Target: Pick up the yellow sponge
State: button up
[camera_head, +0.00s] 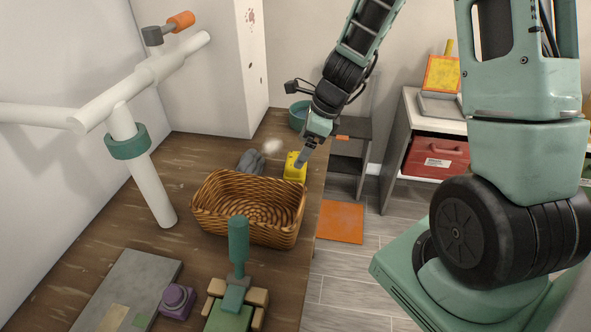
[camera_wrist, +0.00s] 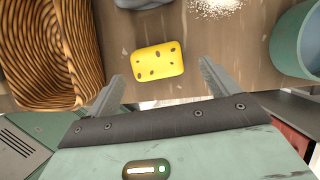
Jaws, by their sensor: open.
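The yellow sponge (camera_head: 294,170) lies on the wooden table beside the wicker basket, near the table's right edge. In the wrist view the sponge (camera_wrist: 158,61) is a yellow block with dark holes, lying flat just beyond my fingertips and roughly centred between them. My gripper (camera_head: 305,158) is above and close to the sponge in the head view and partly covers it. In the wrist view my gripper (camera_wrist: 161,75) has its two grey fingers wide apart with nothing between them. I cannot tell the exact height gap.
The wicker basket (camera_head: 205,222) stands close on the left of the sponge. A grey object (camera_head: 250,162) and white granules (camera_head: 272,146) lie behind it. A teal bowl (camera_wrist: 300,45) is on the right in the wrist view. Several items stand on the near table.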

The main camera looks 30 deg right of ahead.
aim_at(295, 159)
jog(key=x, duration=0.4)
jog(key=shift+s+a+f, duration=0.1)
jog(key=shift+s+a, duration=0.05)
jog(key=shift+s, duration=0.15)
jog(key=shift+w+a+f+b, duration=0.2)
jog(key=shift+w+f+b, duration=0.1)
jog(key=shift+f, duration=0.25)
jog(key=shift+c, duration=0.4)
jog(key=c, duration=1)
notch_tip(295, 159, up, 10)
jog(key=p, duration=0.2)
jog(key=shift+p, duration=0.3)
